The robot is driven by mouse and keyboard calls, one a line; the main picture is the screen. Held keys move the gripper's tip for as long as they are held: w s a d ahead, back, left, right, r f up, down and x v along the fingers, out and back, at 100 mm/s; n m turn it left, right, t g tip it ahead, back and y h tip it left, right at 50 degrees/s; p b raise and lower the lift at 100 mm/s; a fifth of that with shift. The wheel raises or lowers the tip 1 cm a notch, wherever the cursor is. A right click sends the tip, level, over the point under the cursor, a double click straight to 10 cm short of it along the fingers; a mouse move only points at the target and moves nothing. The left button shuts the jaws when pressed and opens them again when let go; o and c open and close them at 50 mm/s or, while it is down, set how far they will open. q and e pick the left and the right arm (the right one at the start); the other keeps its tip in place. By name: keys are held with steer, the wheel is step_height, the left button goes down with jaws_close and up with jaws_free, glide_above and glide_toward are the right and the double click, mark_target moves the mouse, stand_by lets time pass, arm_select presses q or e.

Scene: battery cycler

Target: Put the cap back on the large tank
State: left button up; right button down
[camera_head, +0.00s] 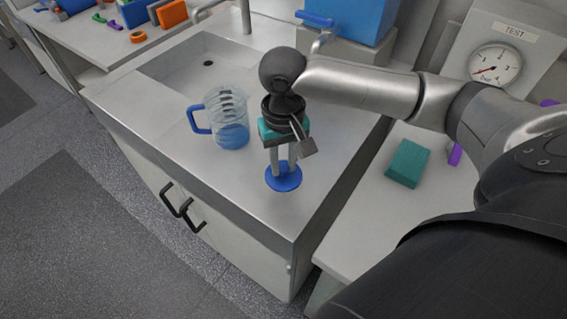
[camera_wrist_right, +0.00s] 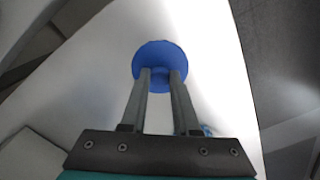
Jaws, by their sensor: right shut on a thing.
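The round blue cap (camera_head: 284,181) is over the front part of the steel counter. My right gripper (camera_head: 283,168) points down and is shut on the cap's middle. In the right wrist view the cap (camera_wrist_right: 160,52) shows as a blue disc at the fingertips of the right gripper (camera_wrist_right: 161,74). I cannot tell whether the cap touches the counter or hangs just above it. A large blue tank (camera_head: 357,18) stands on a grey block at the back; its top is cut off by the picture edge. My left gripper is not in view.
A clear jug (camera_head: 228,125) with blue liquid and a blue handle stands left of my right gripper. A sink basin (camera_head: 180,75) lies behind it. A teal block (camera_head: 408,163) lies on the bench at right, below a gauge (camera_head: 495,66). The counter's front corner is clear.

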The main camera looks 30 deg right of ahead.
mark_target(283, 167)
steer(key=c, duration=1.1)
jaws_free()
steer(key=shift+f, duration=0.1)
steer(key=o, duration=0.4)
steer(key=shift+o, duration=0.2)
step_height(283, 167, up, 12)
steer(key=p, duration=0.4)
steer(key=shift+r, duration=0.2)
